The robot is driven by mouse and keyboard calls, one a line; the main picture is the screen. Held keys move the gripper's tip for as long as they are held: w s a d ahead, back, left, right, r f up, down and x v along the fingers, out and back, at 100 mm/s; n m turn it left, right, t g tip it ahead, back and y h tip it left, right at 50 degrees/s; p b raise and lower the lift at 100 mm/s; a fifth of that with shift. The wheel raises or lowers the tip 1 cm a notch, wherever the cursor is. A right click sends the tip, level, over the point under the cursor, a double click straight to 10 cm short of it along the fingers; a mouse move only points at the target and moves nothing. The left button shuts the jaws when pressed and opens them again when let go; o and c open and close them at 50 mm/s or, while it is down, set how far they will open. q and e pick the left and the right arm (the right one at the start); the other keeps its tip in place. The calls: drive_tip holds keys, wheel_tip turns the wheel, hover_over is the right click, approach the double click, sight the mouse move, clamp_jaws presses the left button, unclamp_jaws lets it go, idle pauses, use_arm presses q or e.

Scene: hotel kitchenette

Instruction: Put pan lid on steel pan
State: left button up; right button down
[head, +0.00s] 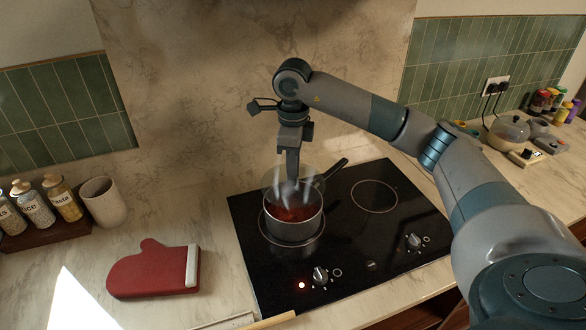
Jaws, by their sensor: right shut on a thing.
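The steel pan (292,229) stands on the left ring of the black hob, with red food inside and its dark handle (331,172) pointing back right. My right gripper (288,187) points down over the pan and is shut on the pan lid (311,180), which is clear glass. The lid is over the back part of the pan's opening, and its far edge reaches behind the rim. I cannot tell whether it touches the rim. The gripper hides the lid's knob. My left gripper is not in view.
The black hob (385,228) has a free right ring. One red light glows at its front. A red oven mitt (154,273) lies to the left, near jars (63,199) and a beige canister (103,203). A lidded pot (508,133) stands at far right.

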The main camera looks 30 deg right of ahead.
wheel_tip(320, 180, down, 2)
drive_tip(key=shift+f+b, duration=0.2)
drive_tip(key=shift+b, duration=0.2)
drive_tip(key=shift+f+b, duration=0.9)
drive_tip(key=shift+f, duration=0.2)
drive_tip(key=shift+b, duration=0.45)
idle(0.8)
drive_tip(key=shift+f+b, duration=0.4)
drive_tip(key=shift+b, duration=0.35)
idle(1.3)
idle(0.4)
drive_tip(key=c, duration=1.2)
unclamp_jaws()
drive_tip(key=shift+o, duration=0.2)
drive_tip(key=shift+r, duration=0.15)
